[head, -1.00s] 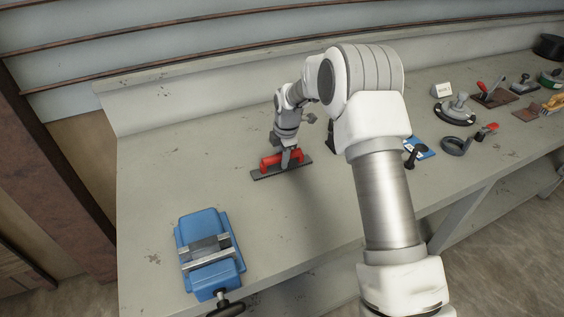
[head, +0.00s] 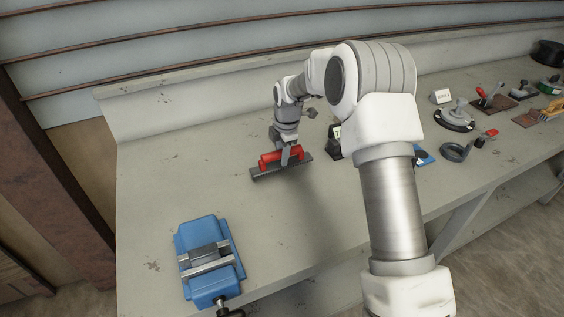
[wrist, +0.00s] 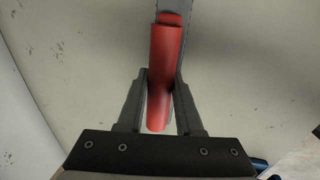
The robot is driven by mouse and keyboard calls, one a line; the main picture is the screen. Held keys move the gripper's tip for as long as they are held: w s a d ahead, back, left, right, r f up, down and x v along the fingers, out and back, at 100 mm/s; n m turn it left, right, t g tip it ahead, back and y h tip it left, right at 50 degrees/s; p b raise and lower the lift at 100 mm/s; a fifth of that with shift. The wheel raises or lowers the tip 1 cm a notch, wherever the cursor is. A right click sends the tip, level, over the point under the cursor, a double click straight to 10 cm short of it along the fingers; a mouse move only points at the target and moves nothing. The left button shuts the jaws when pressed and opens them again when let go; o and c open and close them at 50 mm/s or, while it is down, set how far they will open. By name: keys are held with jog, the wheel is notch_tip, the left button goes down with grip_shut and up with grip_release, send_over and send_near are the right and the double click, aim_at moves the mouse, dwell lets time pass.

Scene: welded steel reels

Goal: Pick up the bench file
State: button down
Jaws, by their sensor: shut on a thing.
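The bench file (head: 265,174) is a long dark flat bar with a red handle along its top. It is at the back left part of the bench in the head view. My gripper (head: 286,160) is over it, with its fingers on either side of the red handle. In the wrist view the red handle (wrist: 164,60) runs between the two fingers, and my gripper (wrist: 160,104) is shut on it. The file looks level. I cannot tell whether its bar touches the bench or hangs just above it.
A blue vise (head: 209,262) stands at the bench's front left. A black item (head: 334,142) is just right of my gripper. To the right are a dark ring (head: 455,151), a round-based tool (head: 456,116) and several other tools. The bench (head: 170,180) is clear around the file.

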jog(key=s+d+r, duration=0.6)
jog(key=d+r, duration=0.1)
jog(key=d, duration=0.2)
jog(key=shift+s+d+r, duration=0.15)
jog(key=shift+s+d, duration=0.15)
jog(key=c, duration=1.2)
grip_release()
jog(key=shift+c, duration=0.2)
grip_shut()
